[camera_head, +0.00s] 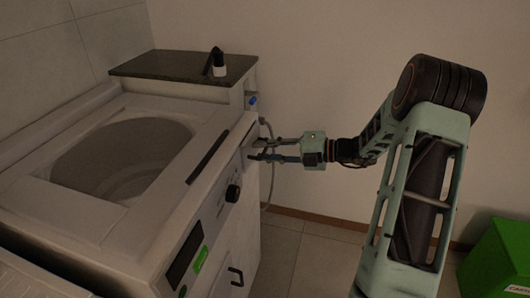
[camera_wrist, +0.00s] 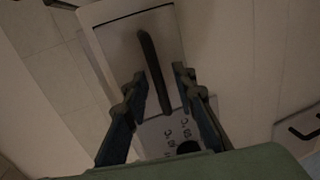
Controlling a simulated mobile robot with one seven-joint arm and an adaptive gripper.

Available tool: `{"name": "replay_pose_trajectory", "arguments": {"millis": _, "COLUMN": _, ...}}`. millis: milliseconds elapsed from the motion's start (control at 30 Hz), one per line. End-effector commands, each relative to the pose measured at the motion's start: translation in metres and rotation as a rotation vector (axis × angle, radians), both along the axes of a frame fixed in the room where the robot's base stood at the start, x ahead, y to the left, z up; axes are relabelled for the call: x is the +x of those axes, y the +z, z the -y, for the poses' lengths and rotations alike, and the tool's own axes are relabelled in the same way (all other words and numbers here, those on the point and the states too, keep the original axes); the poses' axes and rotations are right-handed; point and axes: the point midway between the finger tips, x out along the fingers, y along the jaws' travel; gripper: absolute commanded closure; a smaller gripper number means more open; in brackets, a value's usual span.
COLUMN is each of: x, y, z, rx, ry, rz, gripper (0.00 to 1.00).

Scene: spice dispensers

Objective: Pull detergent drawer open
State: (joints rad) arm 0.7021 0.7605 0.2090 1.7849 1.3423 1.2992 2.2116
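The detergent drawer front (camera_wrist: 112,40) is a pale square panel in the wrist view, with a long dark bar handle (camera_wrist: 155,72). In the head view the drawer area is on the washing machine's (camera_head: 190,225) front, at the far end of the control panel, partly hidden by the fingers. My gripper (camera_head: 250,150) is at that panel; it also shows in the wrist view (camera_wrist: 159,88). Its two fingers are apart, one on each side of the handle. I see gaps between the fingers and the handle, and cannot tell the depth between them.
A dark bottle (camera_head: 219,62) stands on the stone-topped cabinet (camera_head: 165,66) behind. A green box (camera_head: 497,262) is on the floor at right. A grey hose hangs near the wall. Floor between machine and box is clear.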

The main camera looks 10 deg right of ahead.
Motion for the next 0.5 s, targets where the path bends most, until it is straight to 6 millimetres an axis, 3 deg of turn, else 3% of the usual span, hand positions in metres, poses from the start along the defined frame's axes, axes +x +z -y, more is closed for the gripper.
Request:
{"name": "replay_pose_trajectory", "arguments": {"millis": 167, "x": 0.0000, "y": 0.0003, "z": -0.0001, "rx": 0.000, "ry": 0.000, "rz": 0.000, "gripper": 0.75}}
{"name": "replay_pose_trajectory", "arguments": {"millis": 400, "x": 0.0000, "y": 0.0001, "z": 0.0002, "rx": 0.000, "ry": 0.000, "rz": 0.000, "gripper": 1.00}}
{"name": "replay_pose_trajectory", "arguments": {"millis": 500, "x": 0.0000, "y": 0.0002, "z": 0.0003, "rx": 0.000, "ry": 0.000, "rz": 0.000, "gripper": 1.00}}
